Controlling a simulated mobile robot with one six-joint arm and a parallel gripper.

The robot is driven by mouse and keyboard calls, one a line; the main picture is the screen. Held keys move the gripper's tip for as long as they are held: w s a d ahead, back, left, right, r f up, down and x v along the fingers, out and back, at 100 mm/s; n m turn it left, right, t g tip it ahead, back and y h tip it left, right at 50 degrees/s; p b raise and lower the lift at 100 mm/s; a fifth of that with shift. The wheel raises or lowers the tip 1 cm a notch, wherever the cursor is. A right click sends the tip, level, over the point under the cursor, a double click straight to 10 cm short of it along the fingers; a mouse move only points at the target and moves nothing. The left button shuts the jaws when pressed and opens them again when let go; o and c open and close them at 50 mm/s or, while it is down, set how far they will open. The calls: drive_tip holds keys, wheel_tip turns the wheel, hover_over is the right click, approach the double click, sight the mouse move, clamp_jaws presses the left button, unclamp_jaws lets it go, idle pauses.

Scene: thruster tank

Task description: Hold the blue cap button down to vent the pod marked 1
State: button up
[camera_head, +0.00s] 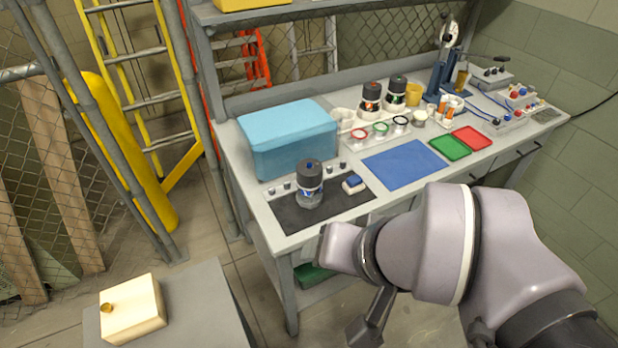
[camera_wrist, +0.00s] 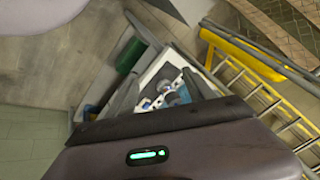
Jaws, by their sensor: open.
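A clear pod with a dark cap and a blue mark (camera_head: 310,185) stands upright on a black mat (camera_head: 290,217) near the bench's front left. A small white block with a blue top (camera_head: 353,184) lies just right of it. Two dark-capped pods stand farther back, one with a red band (camera_head: 371,97) and one with a green band (camera_head: 396,92). I cannot read a number on any pod. My gripper (camera_head: 369,322) is low in front of the bench, apart from the pods, open and seemingly empty; its fingers are partly hidden by my arm.
A light-blue box (camera_head: 288,140) stands behind the mat. A blue mat (camera_head: 403,164), green tray (camera_head: 450,146) and red tray (camera_head: 473,137) lie to the right. A cream block (camera_head: 132,312) sits on a grey surface at lower left. Yellow ladders (camera_wrist: 255,88) stand beyond the bench.

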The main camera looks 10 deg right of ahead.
idle(0.3)
clamp_jaws()
idle(1.6)
